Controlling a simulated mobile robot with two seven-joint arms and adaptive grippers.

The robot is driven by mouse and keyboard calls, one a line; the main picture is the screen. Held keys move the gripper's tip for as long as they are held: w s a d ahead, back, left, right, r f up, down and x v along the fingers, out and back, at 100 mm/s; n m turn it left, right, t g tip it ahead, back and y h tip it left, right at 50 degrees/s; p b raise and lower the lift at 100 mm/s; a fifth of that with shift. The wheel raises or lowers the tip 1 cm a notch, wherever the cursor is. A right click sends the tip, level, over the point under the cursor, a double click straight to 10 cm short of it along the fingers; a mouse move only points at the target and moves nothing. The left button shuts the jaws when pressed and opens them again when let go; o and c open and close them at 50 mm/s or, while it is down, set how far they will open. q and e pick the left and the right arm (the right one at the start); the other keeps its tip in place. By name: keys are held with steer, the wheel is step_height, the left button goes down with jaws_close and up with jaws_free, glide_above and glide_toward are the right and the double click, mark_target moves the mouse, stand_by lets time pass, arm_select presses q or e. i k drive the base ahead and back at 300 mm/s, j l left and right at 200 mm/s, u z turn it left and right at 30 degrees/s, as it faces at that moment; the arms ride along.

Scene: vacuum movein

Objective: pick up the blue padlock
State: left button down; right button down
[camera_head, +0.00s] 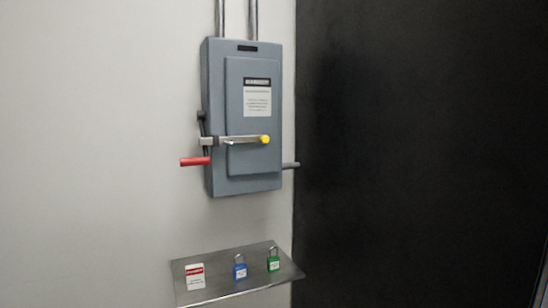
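The blue padlock (240,271) stands upright on a grey metal shelf (215,292) low in the head view. It has a white label and a metal shackle at its top. A green padlock (273,264) stands a little to its right, apart from it. Neither of my grippers is in view, and nothing touches the blue padlock.
A white tag with a red band (195,276) is on the shelf's left part. Above the shelf, a grey electrical box (225,175) with a red handle (195,161) and a yellow-tipped bar (264,139) is on the pale wall. A dark panel (420,150) fills the right side.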

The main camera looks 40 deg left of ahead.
mark_target(239, 271)
steer(key=u, duration=1.35)
